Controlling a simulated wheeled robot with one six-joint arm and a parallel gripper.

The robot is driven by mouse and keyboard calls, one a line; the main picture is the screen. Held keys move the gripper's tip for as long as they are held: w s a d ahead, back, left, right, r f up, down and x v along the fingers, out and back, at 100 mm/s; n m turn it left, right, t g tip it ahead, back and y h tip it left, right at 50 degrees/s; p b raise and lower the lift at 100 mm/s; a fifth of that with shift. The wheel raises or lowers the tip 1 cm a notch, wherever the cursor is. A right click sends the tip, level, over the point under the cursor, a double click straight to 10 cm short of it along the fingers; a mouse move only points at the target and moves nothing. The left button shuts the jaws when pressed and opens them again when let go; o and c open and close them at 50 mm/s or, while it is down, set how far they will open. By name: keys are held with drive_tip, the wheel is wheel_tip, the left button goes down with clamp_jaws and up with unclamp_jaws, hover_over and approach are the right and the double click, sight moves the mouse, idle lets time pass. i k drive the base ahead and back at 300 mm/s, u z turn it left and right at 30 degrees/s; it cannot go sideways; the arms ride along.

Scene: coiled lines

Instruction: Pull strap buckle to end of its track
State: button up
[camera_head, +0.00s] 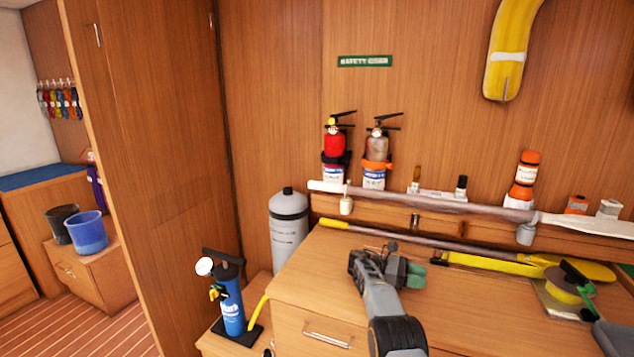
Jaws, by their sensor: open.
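Two fire extinguishers stand against the wood wall at the back of the counter. The red one (334,143) has a dark strap (335,158) around it. The grey one (376,147) has an orange strap (376,165) around it, with an orange end sticking out at its right side. I cannot make out a buckle or track clearly at this size. My gripper (392,262) is open over the counter, in front of and below the extinguishers and apart from them. A small green piece shows at its right side; I cannot tell whether it belongs to the gripper.
A long white-ended pole (430,200) runs across the ledge before the extinguishers. A yellow-ended pole (390,240) lies on the counter (315,290) behind my gripper. An orange-topped bottle (524,178) stands right. A grey cylinder (288,228) and blue pump (229,300) stand left.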

sight(442, 260)
drive_tip(key=k, duration=0.9)
